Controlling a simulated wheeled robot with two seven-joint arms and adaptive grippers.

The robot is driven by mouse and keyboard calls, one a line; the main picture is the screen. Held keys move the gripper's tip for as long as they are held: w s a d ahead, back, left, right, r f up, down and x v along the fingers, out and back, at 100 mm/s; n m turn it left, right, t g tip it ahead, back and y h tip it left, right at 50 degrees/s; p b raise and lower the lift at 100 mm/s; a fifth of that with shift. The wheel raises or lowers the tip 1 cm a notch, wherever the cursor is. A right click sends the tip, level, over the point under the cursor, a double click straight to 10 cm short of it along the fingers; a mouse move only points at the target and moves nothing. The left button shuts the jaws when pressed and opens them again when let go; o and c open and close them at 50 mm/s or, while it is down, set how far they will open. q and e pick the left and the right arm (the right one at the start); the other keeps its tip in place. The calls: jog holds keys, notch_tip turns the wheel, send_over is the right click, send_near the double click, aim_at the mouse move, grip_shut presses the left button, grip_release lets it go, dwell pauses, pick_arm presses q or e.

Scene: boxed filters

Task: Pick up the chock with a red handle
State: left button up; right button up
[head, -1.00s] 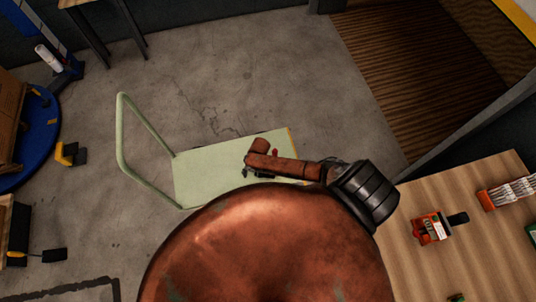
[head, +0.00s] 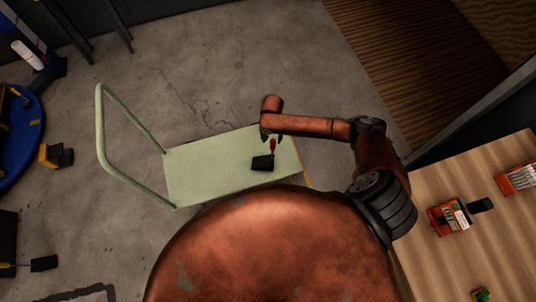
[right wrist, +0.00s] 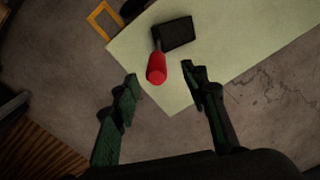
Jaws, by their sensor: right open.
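The chock is a black block (head: 262,163) with an upright red handle (head: 272,146), on the pale green platform cart (head: 205,171). In the right wrist view the black block (right wrist: 173,33) lies near the cart's corner, with the red handle (right wrist: 156,69) pointing toward the camera. My right gripper (head: 272,137) is open and empty above the cart, by the handle's top. In the right wrist view its fingertips (right wrist: 160,76) are apart, and the handle's end appears between and just beyond them. Whether they touch it is not clear. My left gripper is not in view.
A wooden table (head: 432,265) at the right holds an orange-red boxed item (head: 449,216) and a rack of white items (head: 517,179). Other black-and-yellow chocks (head: 56,156) lie on the floor at left. The cart's handle frame (head: 101,130) rises on its left. Concrete floor around the cart is mostly clear.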

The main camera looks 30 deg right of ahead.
aim_at(272, 144)
notch_tip(272, 144, down, 3)
jog(key=shift+d+r+b, duration=0.15)
jog(key=shift+r+b, duration=0.05)
jog(key=shift+b, duration=0.15)
jog(key=f+b, duration=0.1)
jog(key=f, duration=0.1)
jog(key=f+b, duration=0.1)
jog(key=f, duration=0.1)
jog(key=shift+d+f, duration=0.2)
jog(key=shift+f, duration=0.2)
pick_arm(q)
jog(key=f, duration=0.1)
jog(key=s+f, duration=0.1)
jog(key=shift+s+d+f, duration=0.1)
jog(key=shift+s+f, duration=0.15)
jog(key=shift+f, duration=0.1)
pick_arm(e)
jog(key=shift+r, duration=0.1)
jog(key=shift+c, duration=0.7)
grip_shut()
